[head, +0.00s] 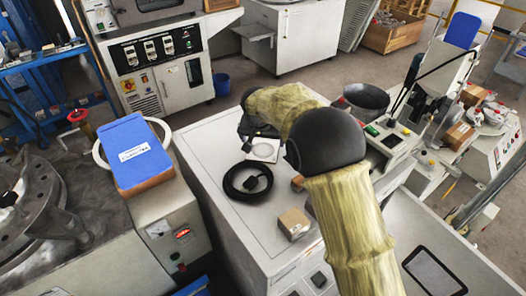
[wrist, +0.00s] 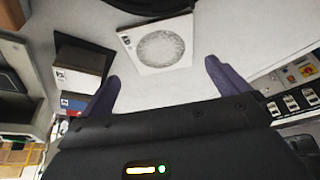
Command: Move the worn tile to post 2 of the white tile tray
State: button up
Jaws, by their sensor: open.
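A white square tile with a speckled grey round worn patch (wrist: 158,42) lies flat on the pale cabinet top in the wrist view. In the head view it shows as a small pale square (head: 264,150), partly covered by my arm. My gripper (wrist: 162,72) is open, with its two purple fingers apart and nothing between them. The tile is just beyond the fingertips, apart from them. In the head view my gripper (head: 246,138) is dark and beside the tile, partly hidden by my arm. I cannot make out the white tile tray or its post 2.
In the wrist view a dark-edged block (wrist: 80,75) stands left of the fingers. A grey machine with a control panel (head: 395,138) stands at right.

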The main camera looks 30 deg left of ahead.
aim_at(263, 150)
jog(key=shift+f, duration=0.1)
jog(key=x, duration=0.5)
jog(key=shift+s+a+f+b, duration=0.1)
jog(key=shift+s+f+b, duration=0.05)
jog(key=shift+s+b, duration=0.2)
jog(key=shift+c, duration=0.4)
jog(key=c, duration=0.8)
jog(key=shift+c, duration=0.2)
notch_tip(263, 150, up, 10)
jog(key=p, duration=0.1)
